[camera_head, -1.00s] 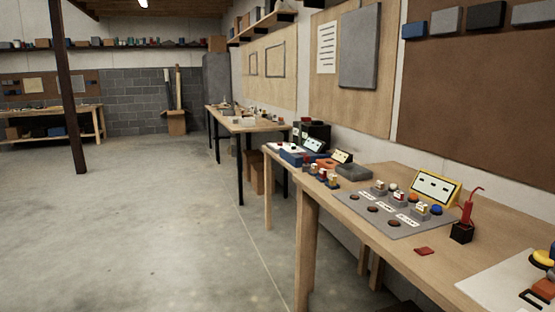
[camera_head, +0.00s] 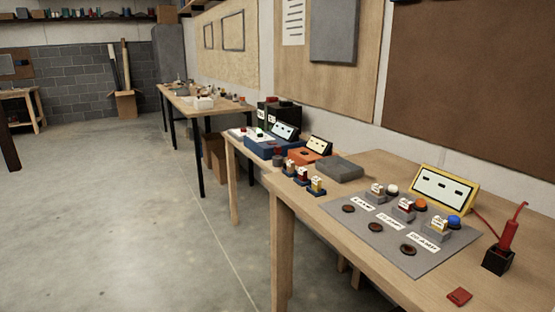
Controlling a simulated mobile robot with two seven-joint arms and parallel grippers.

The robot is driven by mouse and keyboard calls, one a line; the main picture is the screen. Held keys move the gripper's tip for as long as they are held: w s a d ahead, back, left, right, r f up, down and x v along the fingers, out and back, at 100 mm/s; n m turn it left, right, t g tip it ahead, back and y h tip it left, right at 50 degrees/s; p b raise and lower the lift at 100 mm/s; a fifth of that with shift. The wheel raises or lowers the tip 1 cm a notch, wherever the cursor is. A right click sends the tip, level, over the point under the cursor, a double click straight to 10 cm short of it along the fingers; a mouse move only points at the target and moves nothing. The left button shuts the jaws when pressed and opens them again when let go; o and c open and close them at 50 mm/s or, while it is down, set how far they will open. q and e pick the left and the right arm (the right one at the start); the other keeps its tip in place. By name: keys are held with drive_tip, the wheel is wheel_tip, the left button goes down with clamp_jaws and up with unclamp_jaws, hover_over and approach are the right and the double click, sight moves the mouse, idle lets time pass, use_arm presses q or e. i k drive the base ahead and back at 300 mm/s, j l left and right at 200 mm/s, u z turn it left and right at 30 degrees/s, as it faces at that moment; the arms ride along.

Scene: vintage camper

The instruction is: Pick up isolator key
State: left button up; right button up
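No thing here is clearly marked as the isolator key. A grey panel (camera_head: 375,236) on the near bench carries several small labelled blocks, among them one at its right (camera_head: 438,231), with white, orange and blue knobs and a row of dark red discs (camera_head: 408,250). Small upright pieces with coloured bases (camera_head: 317,186) stand at the bench's left end. A small red square (camera_head: 459,296) lies near the front edge. A red handle (camera_head: 508,236) stands in a black holder (camera_head: 498,261). Neither of my grippers is in view.
The near wooden bench (camera_head: 345,278) stands along the right wall. A yellow-framed display (camera_head: 444,188) stands behind the panel. A grey box (camera_head: 339,168), an orange device (camera_head: 304,157) and a blue device (camera_head: 265,149) are farther back. The concrete floor (camera_head: 110,225) on the left is clear.

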sight(278, 149)
drive_tip(key=i+j, duration=0.15)
drive_tip(key=i, duration=0.35)
drive_tip(key=z, duration=0.5)
drive_tip(key=i+j+z, duration=0.2)
drive_tip(key=z, duration=0.2)
drive_tip(key=i+j+z, duration=0.15)
drive_tip(key=j+z, duration=0.25)
drive_tip(key=i+j+z, duration=0.2)
drive_tip(key=j, duration=0.15)
drive_tip(key=j+z, duration=0.2)
drive_tip(key=i+j, duration=0.1)
drive_tip(key=j, duration=0.45)
drive_tip(key=i+j, duration=0.1)
drive_tip(key=j, duration=0.45)
drive_tip(key=i+j+z, duration=0.1)
drive_tip(key=j, duration=0.45)
drive_tip(key=i+j, duration=0.1)
drive_tip(key=j, duration=0.45)
